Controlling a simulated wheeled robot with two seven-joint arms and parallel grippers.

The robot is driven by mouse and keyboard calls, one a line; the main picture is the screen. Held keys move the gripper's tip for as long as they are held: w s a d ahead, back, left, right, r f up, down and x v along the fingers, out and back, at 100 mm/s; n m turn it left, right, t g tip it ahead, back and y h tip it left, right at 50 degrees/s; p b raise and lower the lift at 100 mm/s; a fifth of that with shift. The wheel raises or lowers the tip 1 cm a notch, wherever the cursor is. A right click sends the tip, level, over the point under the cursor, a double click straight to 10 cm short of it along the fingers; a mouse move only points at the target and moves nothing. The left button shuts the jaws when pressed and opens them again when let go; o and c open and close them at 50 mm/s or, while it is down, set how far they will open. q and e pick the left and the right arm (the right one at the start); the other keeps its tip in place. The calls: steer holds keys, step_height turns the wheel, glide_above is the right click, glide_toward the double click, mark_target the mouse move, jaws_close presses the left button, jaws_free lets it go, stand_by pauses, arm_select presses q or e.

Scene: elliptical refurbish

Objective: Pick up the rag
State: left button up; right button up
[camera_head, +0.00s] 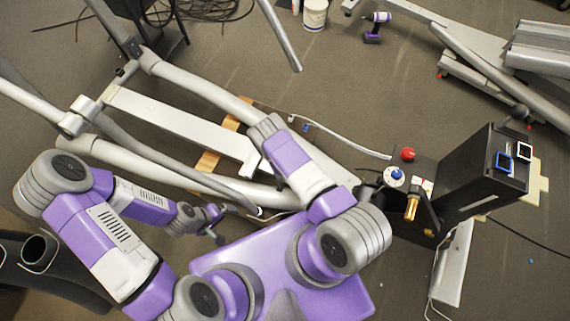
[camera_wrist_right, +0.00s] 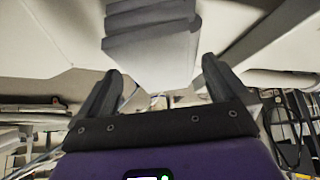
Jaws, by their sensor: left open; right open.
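I cannot make out a rag for certain in either view. My left gripper (camera_head: 224,223) is open and empty, low over the elliptical machine's frame, left of my purple base. My right arm reaches up over the frame in the head view, and its gripper cannot be made out there. In the right wrist view my right gripper (camera_wrist_right: 163,82) is open, its two dark fingers apart. A pale grey stepped block (camera_wrist_right: 152,48) shows beyond and between the fingertips; nothing is clearly gripped.
The elliptical's white rail (camera_head: 175,120) and grey tubes (camera_head: 205,92) lie around my arms. A black box (camera_head: 470,180) with a red knob (camera_head: 407,154) stands at right. A white tub (camera_head: 314,14) and a purple drill (camera_head: 375,27) are at the back.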

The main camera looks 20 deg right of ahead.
steer(key=x, duration=0.2)
steer(key=shift+w+f+b, duration=0.15)
steer(key=shift+f+b, duration=0.1)
steer(key=shift+b, duration=0.15)
steer(key=shift+r, duration=0.1)
steer(key=c, duration=1.1)
step_height(320, 180, up, 10)
steer(key=p, duration=0.4)
steer(key=shift+p, duration=0.3)
